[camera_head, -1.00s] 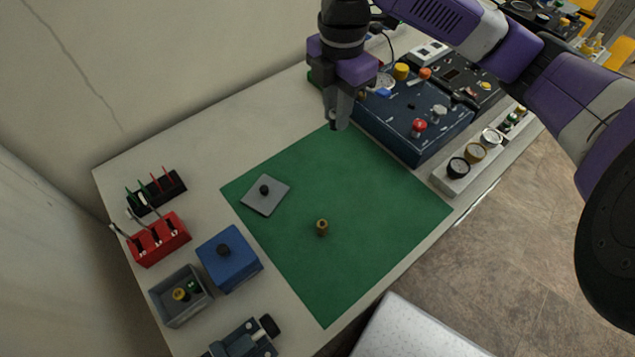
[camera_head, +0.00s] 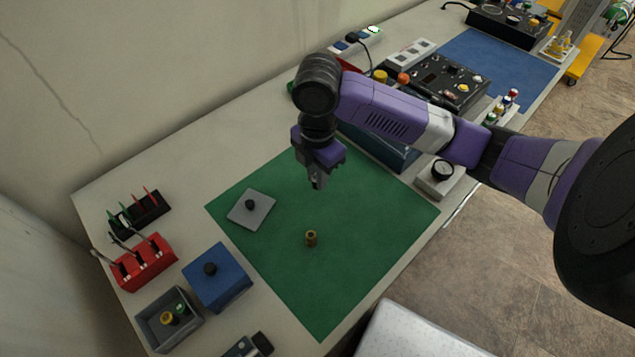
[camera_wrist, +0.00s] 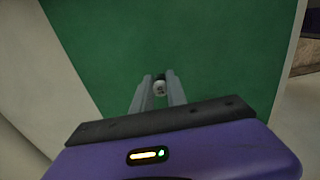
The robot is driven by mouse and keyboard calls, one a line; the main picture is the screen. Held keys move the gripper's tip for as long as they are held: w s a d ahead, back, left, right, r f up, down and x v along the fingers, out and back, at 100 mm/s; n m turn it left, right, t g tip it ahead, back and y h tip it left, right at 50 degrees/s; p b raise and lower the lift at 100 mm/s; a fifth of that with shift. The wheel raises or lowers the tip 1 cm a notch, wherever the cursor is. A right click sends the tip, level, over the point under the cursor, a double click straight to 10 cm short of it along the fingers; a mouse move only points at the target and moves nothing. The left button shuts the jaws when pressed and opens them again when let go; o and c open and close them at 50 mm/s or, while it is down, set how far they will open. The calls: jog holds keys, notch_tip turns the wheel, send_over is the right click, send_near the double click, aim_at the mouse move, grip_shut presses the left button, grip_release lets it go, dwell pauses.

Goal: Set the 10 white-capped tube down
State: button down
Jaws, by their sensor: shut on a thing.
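My gripper (camera_head: 316,183) is above the upper part of the green mat (camera_head: 375,222) in the head view, pointing down. In the wrist view my gripper (camera_wrist: 159,82) is shut on the white-capped tube (camera_wrist: 159,89). Only the pale round cap end with a dark mark shows between the fingers; the mark is too small to read surely, and the rest of the tube is hidden. In the head view the tube is barely visible at the fingertips. The green mat also fills most of the wrist view (camera_wrist: 225,50).
On the mat are a grey plate with a black knob (camera_head: 251,210) and a small brass piece (camera_head: 311,238). A red rack (camera_head: 143,262), a black rack (camera_head: 141,213), a blue box (camera_head: 217,278) and a grey bin (camera_head: 170,320) stand left. The mat's right part is clear.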

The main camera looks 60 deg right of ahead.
jog(key=shift+f, duration=1.6)
jog(key=shift+f, duration=0.2)
jog(key=c, duration=1.3)
grip_release()
jog(key=shift+r, duration=0.1)
